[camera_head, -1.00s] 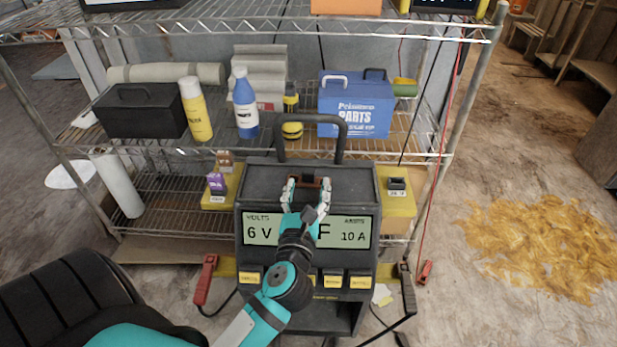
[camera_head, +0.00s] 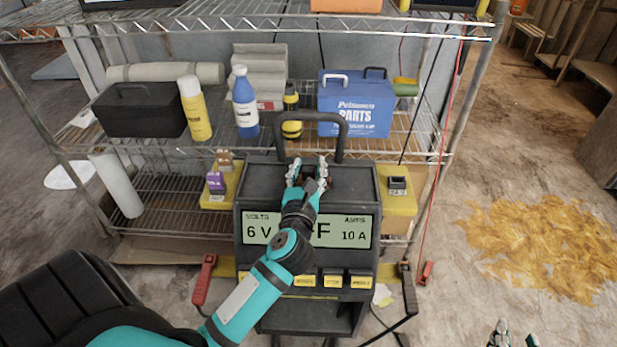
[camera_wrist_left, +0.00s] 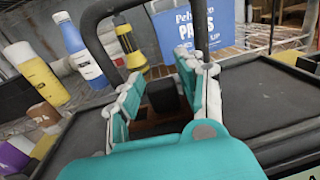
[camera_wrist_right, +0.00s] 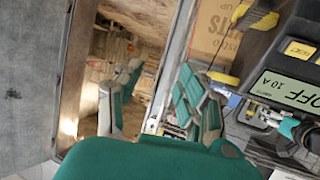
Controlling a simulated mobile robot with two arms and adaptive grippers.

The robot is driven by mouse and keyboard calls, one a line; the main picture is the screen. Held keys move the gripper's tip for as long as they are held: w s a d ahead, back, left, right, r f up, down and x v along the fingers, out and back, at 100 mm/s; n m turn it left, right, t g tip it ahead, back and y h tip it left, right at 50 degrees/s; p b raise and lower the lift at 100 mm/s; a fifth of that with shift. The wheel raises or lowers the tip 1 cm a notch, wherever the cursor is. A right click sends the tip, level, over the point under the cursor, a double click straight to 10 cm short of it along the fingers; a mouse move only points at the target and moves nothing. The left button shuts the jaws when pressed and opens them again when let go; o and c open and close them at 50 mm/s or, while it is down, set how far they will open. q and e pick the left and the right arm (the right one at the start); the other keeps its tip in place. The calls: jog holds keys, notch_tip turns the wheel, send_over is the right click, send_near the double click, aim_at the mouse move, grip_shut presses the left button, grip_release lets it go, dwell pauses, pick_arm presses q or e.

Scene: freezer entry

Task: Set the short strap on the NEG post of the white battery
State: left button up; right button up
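I cannot make out a white battery or a NEG post in these frames. My left gripper (camera_head: 307,172) is over the top of the dark charger (camera_head: 260,187), just in front of its handle. In the left wrist view its fingers stand apart on either side of a small black block (camera_wrist_left: 163,96) with brown parts (camera_wrist_left: 150,131) beside it. I cannot tell whether this is the short strap. My right gripper (camera_head: 515,337) is at the bottom right edge of the head view, over the floor. In the right wrist view (camera_wrist_right: 158,100) it is open and empty.
Left of the charger, a purple piece (camera_head: 215,182) and a brown piece (camera_head: 225,158) sit on a yellow surface. A black piece (camera_head: 397,184) sits on another at right. Bottles and a blue parts box (camera_head: 356,105) stand on the wire shelf. Red (camera_head: 204,280) and black (camera_head: 408,290) clamps flank the charger.

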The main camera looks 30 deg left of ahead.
pick_arm(q)
grip_shut()
jog(key=shift+r, duration=0.1)
